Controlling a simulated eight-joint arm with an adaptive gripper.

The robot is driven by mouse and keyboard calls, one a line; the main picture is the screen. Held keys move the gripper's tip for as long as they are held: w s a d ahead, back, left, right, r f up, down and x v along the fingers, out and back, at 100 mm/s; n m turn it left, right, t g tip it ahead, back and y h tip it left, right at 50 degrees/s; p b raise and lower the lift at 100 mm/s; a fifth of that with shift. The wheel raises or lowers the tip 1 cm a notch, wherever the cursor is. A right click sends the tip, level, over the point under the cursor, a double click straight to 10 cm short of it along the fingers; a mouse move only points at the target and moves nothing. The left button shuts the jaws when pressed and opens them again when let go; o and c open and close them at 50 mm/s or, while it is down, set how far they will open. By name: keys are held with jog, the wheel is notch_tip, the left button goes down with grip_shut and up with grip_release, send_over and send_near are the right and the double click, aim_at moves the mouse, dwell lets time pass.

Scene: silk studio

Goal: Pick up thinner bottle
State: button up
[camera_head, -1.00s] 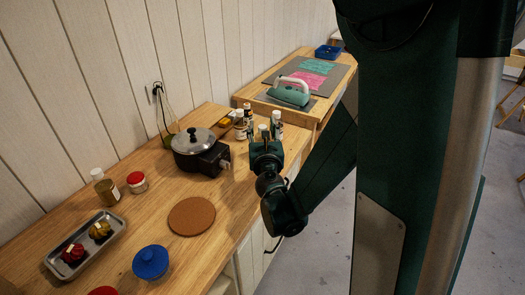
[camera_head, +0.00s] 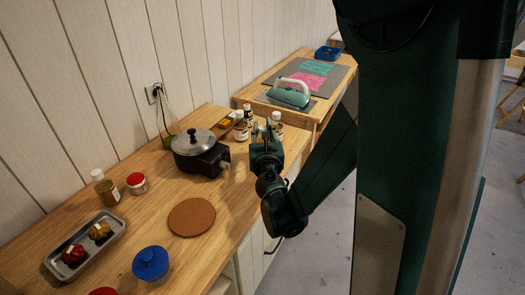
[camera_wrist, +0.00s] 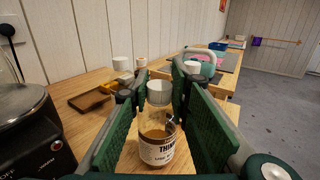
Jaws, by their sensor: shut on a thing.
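The thinner bottle (camera_wrist: 157,148) is clear with a white cap, amber liquid and a white label reading "THIN…". It stands upright between the two green fingers of my gripper (camera_wrist: 160,125) in the wrist view. My gripper is shut on it, with the cap rising between the fingers. In the head view my gripper (camera_head: 266,136) is at the right edge of the wooden counter, and it mostly hides the bottle.
Other white-capped bottles (camera_head: 240,130) (camera_head: 277,126) stand close on both sides of my gripper. A lidded pot on a burner (camera_head: 196,150) is to the left. The iron (camera_head: 290,93) is behind on a raised table. A cork mat (camera_head: 191,217) lies in front.

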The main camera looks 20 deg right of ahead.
jog(key=shift+r, duration=0.15)
grip_shut()
jog(key=shift+r+p, duration=1.6)
jog(key=shift+r, duration=3.35)
